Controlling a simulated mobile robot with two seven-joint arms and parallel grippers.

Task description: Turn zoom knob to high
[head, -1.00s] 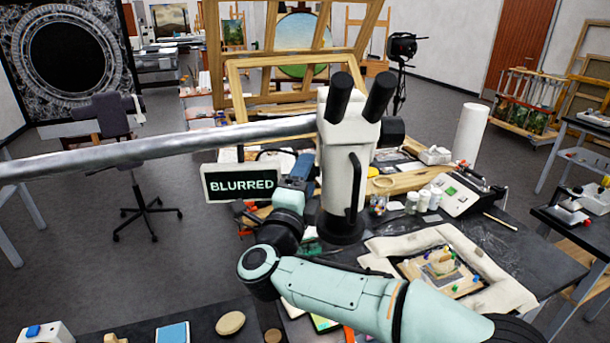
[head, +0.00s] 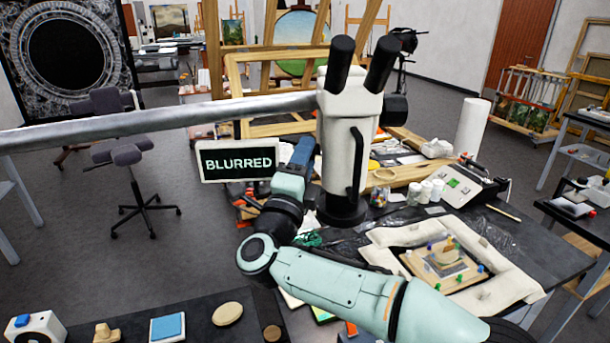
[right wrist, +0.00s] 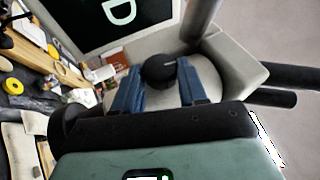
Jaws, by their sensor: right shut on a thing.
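The white microscope (head: 340,130) with two black eyepieces stands right of centre in the head view, on a black base. A dark screen (head: 238,160) beside it reads BLURRED; part of it shows in the right wrist view (right wrist: 110,22). The zoom knob (right wrist: 160,71) is a black round knob on the pale microscope body, with a faint light line. My right gripper (right wrist: 160,88) has its blue fingers on either side of the knob and is shut on it. In the head view, my right gripper (head: 303,152) reaches the microscope's left side, which hides the knob. My left gripper is out of view.
A metal boom (head: 160,115) runs left from the microscope. Pale padding (head: 510,265) surrounds a small framed panel (head: 445,262) on the table at right. White jars (head: 425,192) and a white box device (head: 455,183) stand behind it. The floor at left is open around a chair (head: 125,155).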

